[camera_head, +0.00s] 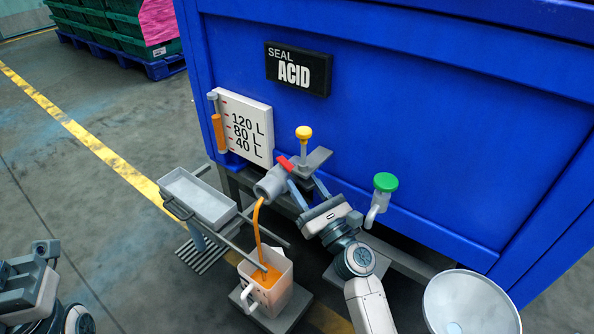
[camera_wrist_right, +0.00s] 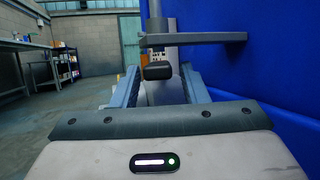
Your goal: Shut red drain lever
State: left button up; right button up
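The red drain lever (camera_head: 285,163) sits on top of the grey drain spout (camera_head: 270,184) at the front of the blue tank. Orange liquid (camera_head: 257,225) runs from the spout into a white jug (camera_head: 266,290). My right gripper (camera_head: 300,183) is just right of the spout, its two blue-grey fingers apart and close to the lever. In the right wrist view the fingers (camera_wrist_right: 157,82) stand apart on either side of grey fittings; no red shows there. My left gripper (camera_head: 35,270) is at the lower left, away from the drain, its fingertips unclear.
A yellow knob (camera_head: 303,132) and grey plate (camera_head: 317,157) stand close above my right gripper. A green-capped valve (camera_head: 385,182) is to its right. A grey tray (camera_head: 200,198) is to the left, a white round dish (camera_head: 470,303) at lower right.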

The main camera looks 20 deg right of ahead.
aim_at(299, 178)
jog(key=shift+x, duration=1.65)
grip_shut()
